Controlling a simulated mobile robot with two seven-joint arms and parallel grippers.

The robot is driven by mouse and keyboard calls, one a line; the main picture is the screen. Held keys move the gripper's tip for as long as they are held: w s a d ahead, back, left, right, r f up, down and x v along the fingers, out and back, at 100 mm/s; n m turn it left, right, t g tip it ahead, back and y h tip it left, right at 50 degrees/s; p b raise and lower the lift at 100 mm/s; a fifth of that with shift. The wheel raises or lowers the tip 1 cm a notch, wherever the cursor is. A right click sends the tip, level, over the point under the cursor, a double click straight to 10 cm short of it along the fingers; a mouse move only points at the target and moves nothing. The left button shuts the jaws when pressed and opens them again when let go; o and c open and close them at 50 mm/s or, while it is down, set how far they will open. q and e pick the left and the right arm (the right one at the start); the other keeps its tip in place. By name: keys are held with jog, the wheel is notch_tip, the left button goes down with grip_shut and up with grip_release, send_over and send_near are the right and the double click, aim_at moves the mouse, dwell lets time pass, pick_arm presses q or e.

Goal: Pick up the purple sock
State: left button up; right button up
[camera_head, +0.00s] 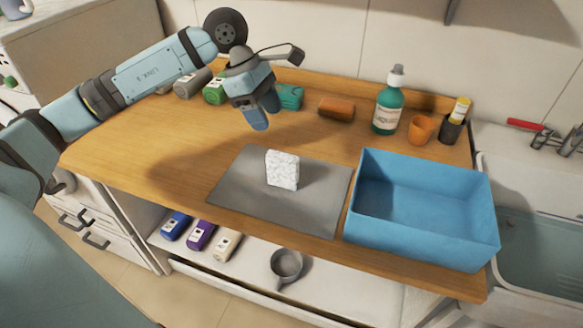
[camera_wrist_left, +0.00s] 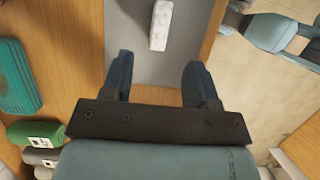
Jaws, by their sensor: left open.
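The purple sock (camera_head: 201,235) looks like a rolled bundle with a white label. It lies on the lower shelf under the counter, between a blue bundle (camera_head: 176,226) and a cream bundle (camera_head: 227,245). My left gripper (camera_head: 265,112) is above the wooden counter, behind the grey mat, well up and away from the purple sock. In the left wrist view its two fingers (camera_wrist_left: 158,64) are apart with nothing between them. I cannot make out the purple sock in that view. My right gripper is not in view.
A white block (camera_head: 283,170) stands on the grey mat (camera_head: 240,193). A blue bin (camera_head: 480,248) is at the right. Behind are a green pump bottle (camera_head: 387,112), an orange cup (camera_head: 421,130) and rolled bundles. A grey pot (camera_head: 287,264) sits on the lower shelf; the counter overhangs it.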

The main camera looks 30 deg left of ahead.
aim_at(281, 156)
pick_arm(q)
jog(key=x, duration=0.8)
jog(key=shift+s+a+f, duration=0.1)
jog(key=shift+f, duration=0.05)
jog(key=shift+s+a+x, duration=0.1)
jog(key=shift+a+x, duration=0.05)
jog(key=shift+x, duration=1.15)
jog(key=shift+s+a+x, duration=0.1)
jog(key=shift+a+x, duration=0.05)
jog(key=shift+x, duration=1.15)
jog(key=shift+w+f, duration=0.1)
grip_shut()
